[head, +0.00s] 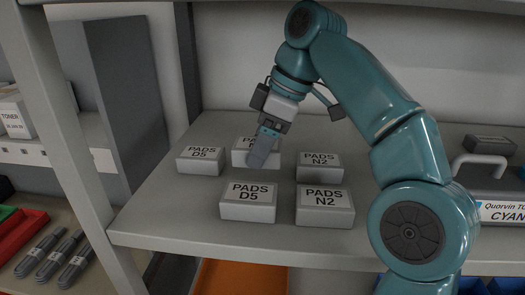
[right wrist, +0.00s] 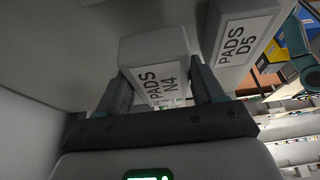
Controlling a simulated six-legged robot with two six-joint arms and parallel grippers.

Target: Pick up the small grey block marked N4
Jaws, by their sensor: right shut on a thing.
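The small grey block marked N4 (right wrist: 152,50) sits between the two fingers of my right gripper (right wrist: 160,84) in the right wrist view, its white label reading PADS N4. The gripper is shut on it. In the head view my right gripper (head: 264,148) points down over this block (head: 238,157) in the back row and hides the right part of its label. I cannot tell whether the block is clear of the shelf. My left gripper is in neither view.
On the grey shelf (head: 165,222) stand D5 blocks at back left (head: 200,166) and front (head: 248,211), and N2 blocks at back right (head: 319,174) and front right (head: 324,217). A grey upright (head: 70,130) stands left.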

